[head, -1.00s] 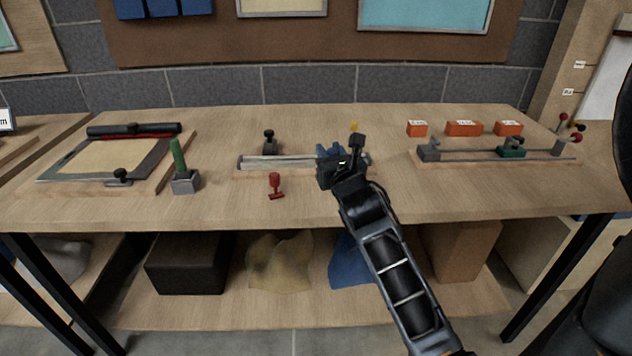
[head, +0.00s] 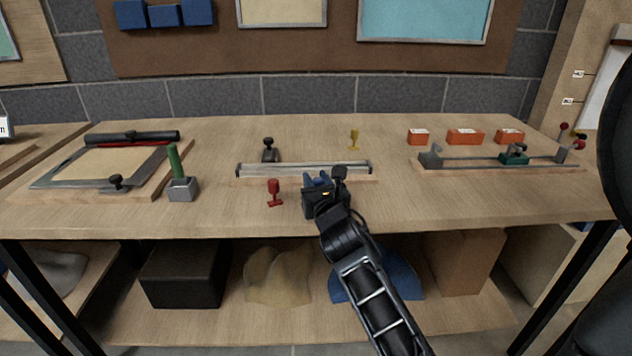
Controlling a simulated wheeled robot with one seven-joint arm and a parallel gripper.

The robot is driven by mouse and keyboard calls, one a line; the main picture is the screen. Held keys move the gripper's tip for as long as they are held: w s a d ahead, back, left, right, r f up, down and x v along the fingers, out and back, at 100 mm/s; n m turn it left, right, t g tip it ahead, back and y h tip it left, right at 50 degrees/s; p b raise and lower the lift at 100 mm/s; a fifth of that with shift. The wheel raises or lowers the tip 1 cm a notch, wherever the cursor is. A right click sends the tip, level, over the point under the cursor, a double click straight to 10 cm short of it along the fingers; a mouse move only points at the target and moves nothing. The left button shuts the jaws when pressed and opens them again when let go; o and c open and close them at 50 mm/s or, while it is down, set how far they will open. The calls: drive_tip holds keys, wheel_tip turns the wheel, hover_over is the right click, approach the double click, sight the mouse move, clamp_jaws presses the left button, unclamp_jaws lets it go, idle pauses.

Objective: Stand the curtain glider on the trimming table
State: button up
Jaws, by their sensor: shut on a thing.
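My gripper (head: 324,198) is over the front of the wooden workbench, just in front of the metal rail. It is shut on a small blue piece (head: 316,180), which looks like the curtain glider. The gripper body hides most of this piece, so its tilt and any contact with the table cannot be told. A red glider-like piece (head: 274,192) stands on the bench to the left of my gripper. A yellow one (head: 354,139) stands behind the rail. The wooden bench top (head: 230,212) is the table in front of me; no label names it as the trimming table.
The metal rail (head: 290,169) lies on a board, with a black knob (head: 269,150) behind it. A green-handled tool (head: 176,172) and a framed board (head: 105,163) are left. A rod fixture (head: 470,161) and orange boxes (head: 464,137) are right. Bare bench lies right of my gripper.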

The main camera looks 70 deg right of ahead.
drive_tip(key=o, duration=1.1)
drive_tip(key=shift+c, duration=0.2)
drive_tip(key=shift+r, duration=0.15)
drive_tip(key=shift+s+a, duration=0.15)
drive_tip(key=shift+a, duration=0.15)
drive_tip(key=b+v, duration=0.1)
drive_tip(key=v, duration=1)
drive_tip(key=shift+a, duration=0.15)
